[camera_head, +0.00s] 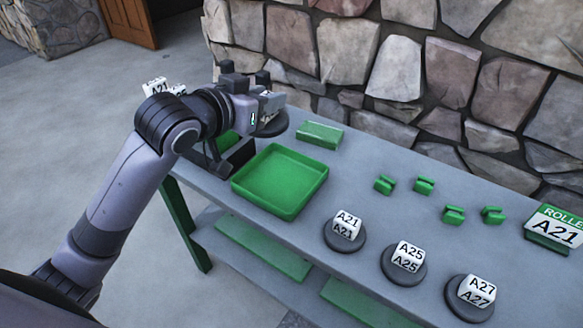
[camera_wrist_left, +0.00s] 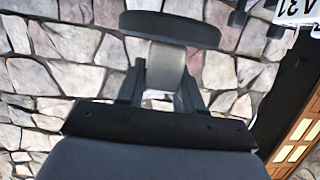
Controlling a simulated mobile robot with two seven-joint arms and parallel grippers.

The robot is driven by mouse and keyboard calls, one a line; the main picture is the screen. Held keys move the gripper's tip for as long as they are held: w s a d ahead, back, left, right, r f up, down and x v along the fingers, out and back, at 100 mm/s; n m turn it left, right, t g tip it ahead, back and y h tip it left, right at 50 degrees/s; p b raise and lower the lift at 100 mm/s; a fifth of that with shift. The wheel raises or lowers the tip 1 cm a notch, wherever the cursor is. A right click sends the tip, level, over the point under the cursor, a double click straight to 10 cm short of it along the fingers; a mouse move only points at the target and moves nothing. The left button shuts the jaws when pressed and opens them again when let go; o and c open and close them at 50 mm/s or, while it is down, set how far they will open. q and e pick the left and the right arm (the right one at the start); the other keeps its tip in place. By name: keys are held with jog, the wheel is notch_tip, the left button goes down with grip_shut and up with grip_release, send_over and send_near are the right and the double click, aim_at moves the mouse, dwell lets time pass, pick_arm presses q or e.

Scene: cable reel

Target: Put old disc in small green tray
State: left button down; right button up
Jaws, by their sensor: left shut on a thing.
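My left gripper (camera_head: 262,103) is shut on a dark round disc (camera_head: 272,125) with a pale hub, held up over the far left part of the table. In the left wrist view the disc (camera_wrist_left: 170,30) sits beyond the fingers, its grey hub (camera_wrist_left: 166,62) between them. A wide green tray (camera_head: 313,192) stands empty to the right and nearer. Another green piece (camera_head: 228,140) shows partly behind my gripper; whether it is the small tray I cannot tell. My right gripper is not in view.
Dark discs with white labelled blocks A21 (camera_head: 347,226), A25 (camera_head: 408,257) and A27 (camera_head: 476,291) line the front edge. A stone wall (camera_head: 400,70) borders the table's back.

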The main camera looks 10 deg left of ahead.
pick_arm(q)
jog(key=shift+w+d+r, duration=0.1)
jog(key=shift+w+r, duration=0.3)
jog(key=shift+w, duration=0.15)
jog(key=b, duration=0.3)
send_over(273, 191)
notch_tip(273, 191, down, 15)
notch_tip(273, 191, down, 4)
jog(key=shift+r+b, duration=0.2)
jog(key=shift+b, duration=0.25)
jog(key=shift+w+f, duration=0.1)
jog(key=shift+f, duration=0.3)
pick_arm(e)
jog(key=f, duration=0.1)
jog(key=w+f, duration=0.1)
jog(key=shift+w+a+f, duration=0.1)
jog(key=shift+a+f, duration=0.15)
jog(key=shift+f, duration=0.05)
pick_arm(q)
jog(key=shift+f, duration=0.1)
